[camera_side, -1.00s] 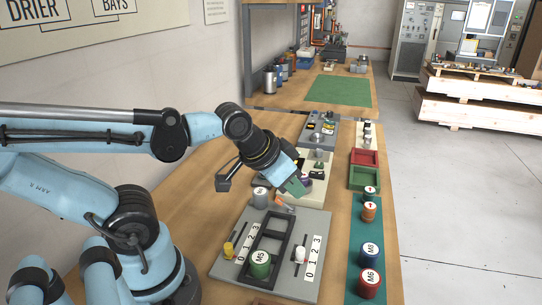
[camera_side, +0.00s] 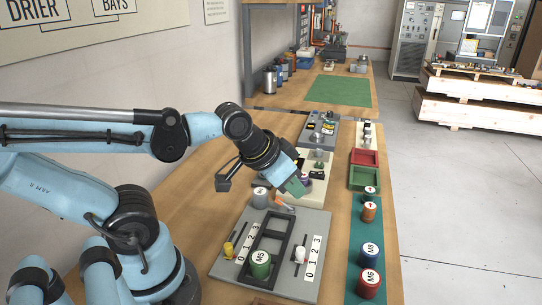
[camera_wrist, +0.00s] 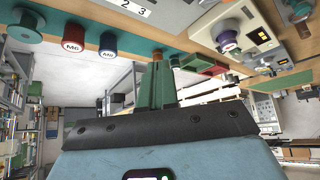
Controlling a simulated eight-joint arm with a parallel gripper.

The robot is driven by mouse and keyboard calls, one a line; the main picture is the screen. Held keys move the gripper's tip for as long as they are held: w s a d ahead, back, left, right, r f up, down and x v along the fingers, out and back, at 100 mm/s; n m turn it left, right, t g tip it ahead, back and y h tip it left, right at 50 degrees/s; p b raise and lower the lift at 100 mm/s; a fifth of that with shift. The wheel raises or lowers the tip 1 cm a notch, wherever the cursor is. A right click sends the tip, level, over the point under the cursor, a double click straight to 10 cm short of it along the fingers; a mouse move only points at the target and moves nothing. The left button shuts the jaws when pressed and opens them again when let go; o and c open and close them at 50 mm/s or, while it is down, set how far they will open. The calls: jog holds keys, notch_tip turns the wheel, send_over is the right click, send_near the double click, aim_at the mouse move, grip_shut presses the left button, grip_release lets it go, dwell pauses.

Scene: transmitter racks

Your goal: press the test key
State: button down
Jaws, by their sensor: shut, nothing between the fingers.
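My gripper (camera_side: 296,187) is over the beige panel (camera_side: 324,161), tilted down toward it, with green fingers shut and empty. The fingers also show in the wrist view (camera_wrist: 157,75). The beige panel in the wrist view (camera_wrist: 205,30) carries a purple-ringed round knob (camera_wrist: 228,40) and a dark plate with a small yellow part (camera_wrist: 263,38). I cannot tell which part is the test key; no label for it is readable. In the side view my gripper hides part of this panel. Whether the fingertips touch anything is not clear.
A grey slider board (camera_side: 230,262) with a green M5 canister (camera_side: 261,264) lies in front. A grey cylinder (camera_side: 260,197) stands close to my gripper. Red (camera_side: 364,158) and green (camera_side: 365,178) trays and a teal mat (camera_side: 354,270) with canisters lie at the right.

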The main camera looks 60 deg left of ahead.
jog(key=shift+w, duration=0.1)
jog(key=w+a+r+n, duration=0.2)
jog(key=w+a+r, duration=0.1)
jog(key=w, duration=0.3)
jog(key=n+t, duration=0.2)
jog(key=n, duration=0.4)
send_over(316, 164)
notch_tip(316, 164, down, 3)
jog(key=shift+w+r, duration=0.1)
jog(key=shift+r, duration=0.05)
jog(key=shift+f, duration=4.35)
jog(key=shift+f, duration=0.15)
jog(key=shift+f, duration=0.3)
